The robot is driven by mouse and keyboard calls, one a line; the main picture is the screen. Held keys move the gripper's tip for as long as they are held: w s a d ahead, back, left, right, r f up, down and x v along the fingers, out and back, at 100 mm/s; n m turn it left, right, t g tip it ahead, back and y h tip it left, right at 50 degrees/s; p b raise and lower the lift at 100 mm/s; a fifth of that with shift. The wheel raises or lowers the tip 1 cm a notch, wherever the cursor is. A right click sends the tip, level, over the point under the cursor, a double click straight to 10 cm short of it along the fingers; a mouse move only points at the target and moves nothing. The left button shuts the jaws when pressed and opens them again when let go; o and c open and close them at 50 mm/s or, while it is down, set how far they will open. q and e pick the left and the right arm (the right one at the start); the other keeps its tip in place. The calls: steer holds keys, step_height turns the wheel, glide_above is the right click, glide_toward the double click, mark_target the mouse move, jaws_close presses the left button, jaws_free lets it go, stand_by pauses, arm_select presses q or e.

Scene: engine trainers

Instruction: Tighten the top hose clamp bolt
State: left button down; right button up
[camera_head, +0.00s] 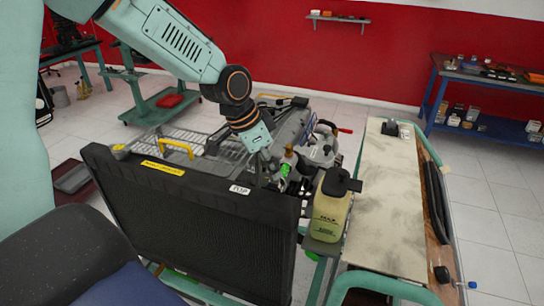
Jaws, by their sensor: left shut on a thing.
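My left arm comes down from the upper left over the engine trainer. My left gripper (264,168) is low behind the radiator's top edge, near its right end. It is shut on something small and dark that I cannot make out. A bright green part (284,170) and a brass-coloured piece (289,152) are just right of the gripper. The black radiator (205,240) fills the front. The top hose clamp and its bolt are too small or hidden to tell apart. My right gripper is not in view.
A yellowish reservoir with a black cap (329,215) stands right of the radiator. A pale worn bench top (388,205) lies further right. A blue shelf (490,130) stands by the red wall. A green cart (158,108) stands at the back left. White floor is open around.

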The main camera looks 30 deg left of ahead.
arm_select(q)
steer(key=shift+a+m, duration=0.1)
steer(key=shift+m, duration=0.6)
steer(key=shift+f+m+g+h+b, duration=0.1)
steer(key=shift+m+g+h+b, duration=0.25)
steer(key=shift+m, duration=0.45)
steer(key=m, duration=0.1)
steer(key=m+g+b, duration=0.1)
steer(key=m, duration=0.1)
steer(key=shift+w+a+h, duration=0.15)
steer(key=shift+a+h, duration=0.05)
steer(key=shift+h, duration=0.15)
steer(key=shift+m+g+b, duration=0.45)
steer(key=shift+m+b, duration=0.05)
steer(key=shift+m, duration=0.6)
steer(key=shift+w, duration=0.1)
steer(key=c, duration=1.3)
jaws_free()
steer(key=shift+o, duration=0.2)
steer(key=shift+r, duration=0.25)
